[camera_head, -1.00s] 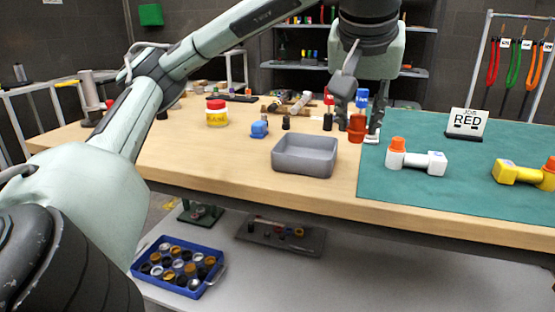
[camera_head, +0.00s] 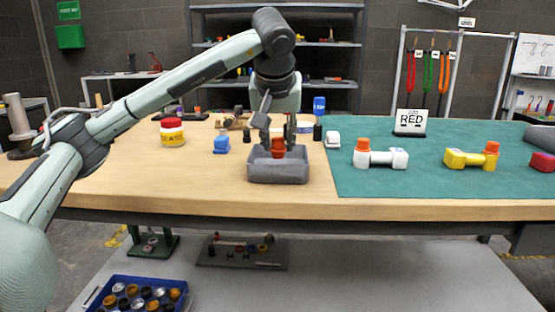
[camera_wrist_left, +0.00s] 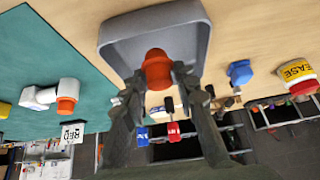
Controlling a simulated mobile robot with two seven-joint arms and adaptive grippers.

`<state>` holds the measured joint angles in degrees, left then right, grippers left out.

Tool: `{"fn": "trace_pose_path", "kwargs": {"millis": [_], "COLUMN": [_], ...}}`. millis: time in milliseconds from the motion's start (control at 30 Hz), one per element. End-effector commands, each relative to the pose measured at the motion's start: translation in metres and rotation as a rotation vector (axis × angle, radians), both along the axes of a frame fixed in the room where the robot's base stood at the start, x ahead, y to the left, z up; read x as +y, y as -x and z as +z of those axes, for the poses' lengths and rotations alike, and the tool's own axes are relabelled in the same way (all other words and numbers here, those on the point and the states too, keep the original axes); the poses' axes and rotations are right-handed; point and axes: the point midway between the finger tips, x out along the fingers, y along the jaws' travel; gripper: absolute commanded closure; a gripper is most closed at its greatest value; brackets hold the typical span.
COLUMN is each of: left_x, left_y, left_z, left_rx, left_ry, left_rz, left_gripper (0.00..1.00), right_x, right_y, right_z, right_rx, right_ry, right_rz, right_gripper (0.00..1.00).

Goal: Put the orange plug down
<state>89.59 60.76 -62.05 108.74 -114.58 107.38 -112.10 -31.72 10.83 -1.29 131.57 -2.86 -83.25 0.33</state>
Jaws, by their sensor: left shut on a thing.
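The orange plug (camera_head: 278,147) is held between the fingers of my left gripper (camera_head: 278,140), which points down over the grey tray (camera_head: 278,173). In the head view the tray's front wall is below the plug. In the left wrist view the plug (camera_wrist_left: 157,68) sits between the dark fingertips (camera_wrist_left: 155,77), in front of the tray's interior (camera_wrist_left: 150,45). I cannot tell whether the plug touches the tray floor. The tray looks otherwise empty. My right gripper is not in view.
A green mat (camera_head: 430,185) to the right bears a white fitting (camera_head: 385,158) and a yellow fitting (camera_head: 465,158), each with an orange cap, and a RED sign (camera_head: 410,122). A blue piece (camera_head: 221,145) and a yellow jar (camera_head: 172,132) stand left. The wood in front is clear.

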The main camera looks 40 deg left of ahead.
Motion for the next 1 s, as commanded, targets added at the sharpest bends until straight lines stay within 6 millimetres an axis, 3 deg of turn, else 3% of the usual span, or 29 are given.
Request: {"fn": "trace_pose_path", "kwargs": {"millis": [400,767,800,933,1000], "left_x": [0.003,0.002,0.002,0.002,0.002], "left_y": [-0.002,-0.002,-0.002,-0.002,-0.002], "left_z": [-0.042,-0.045,-0.045,-0.045,-0.045], "left_rx": [0.0,-0.001,-0.001,-0.001,-0.001], "left_ry": [0.0,0.0,0.0,0.001,0.001], "left_rz": [0.001,0.002,0.002,0.002,0.002], "left_gripper": [1.0,1.0,0.69,0.53,0.5], "right_x": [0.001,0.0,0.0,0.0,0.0], "right_y": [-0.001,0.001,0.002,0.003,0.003], "right_z": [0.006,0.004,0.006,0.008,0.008], "right_rx": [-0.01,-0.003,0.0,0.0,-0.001], "right_ry": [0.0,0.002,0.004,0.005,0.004], "right_rz": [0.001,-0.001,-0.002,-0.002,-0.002], "right_gripper": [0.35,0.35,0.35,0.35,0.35]}}
